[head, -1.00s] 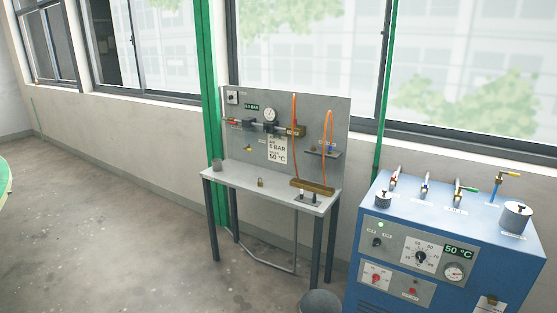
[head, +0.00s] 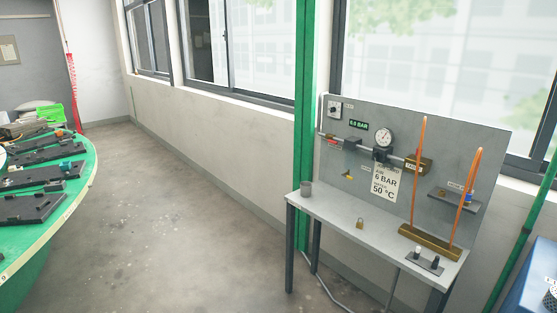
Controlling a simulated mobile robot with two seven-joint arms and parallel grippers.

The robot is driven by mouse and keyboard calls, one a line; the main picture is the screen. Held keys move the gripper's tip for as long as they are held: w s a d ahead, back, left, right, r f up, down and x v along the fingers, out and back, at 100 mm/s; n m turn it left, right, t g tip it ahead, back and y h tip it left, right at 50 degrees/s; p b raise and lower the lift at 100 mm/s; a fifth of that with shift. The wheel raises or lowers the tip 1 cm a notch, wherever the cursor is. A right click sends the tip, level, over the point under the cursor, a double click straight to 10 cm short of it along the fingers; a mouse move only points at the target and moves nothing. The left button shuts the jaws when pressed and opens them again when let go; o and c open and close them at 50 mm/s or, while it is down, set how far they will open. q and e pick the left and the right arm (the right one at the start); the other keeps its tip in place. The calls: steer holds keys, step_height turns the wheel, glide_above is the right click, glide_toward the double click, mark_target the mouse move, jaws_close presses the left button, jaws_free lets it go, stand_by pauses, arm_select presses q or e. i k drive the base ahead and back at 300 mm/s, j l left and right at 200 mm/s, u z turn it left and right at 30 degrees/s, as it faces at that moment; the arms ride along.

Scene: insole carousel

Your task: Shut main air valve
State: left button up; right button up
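The air panel (head: 340,195) stands upright at the back of a small grey table (head: 335,218), right of centre in the head view. A horizontal air line with a round pressure gauge (head: 383,138) runs across it. A small red part (head: 330,137), possibly the handle of the main air valve, sits at the line's left end; its position is too small to tell. A green display (head: 358,125) above the line seems to read 6.6 BAR. A sign (head: 384,184) reads 6 BAR and 50 °C. Neither of my grippers is in view.
A brass padlock (head: 360,223), a grey cup (head: 306,188) and a brass manifold (head: 430,243) with orange hoses are on the table. A round green table (head: 75,205) with black fixtures is at left. A blue machine (head: 530,290) is at lower right. The floor between is clear.

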mark_target(327, 139)
steer(key=i+j+z, duration=0.7)
steer(key=i+j, duration=0.3)
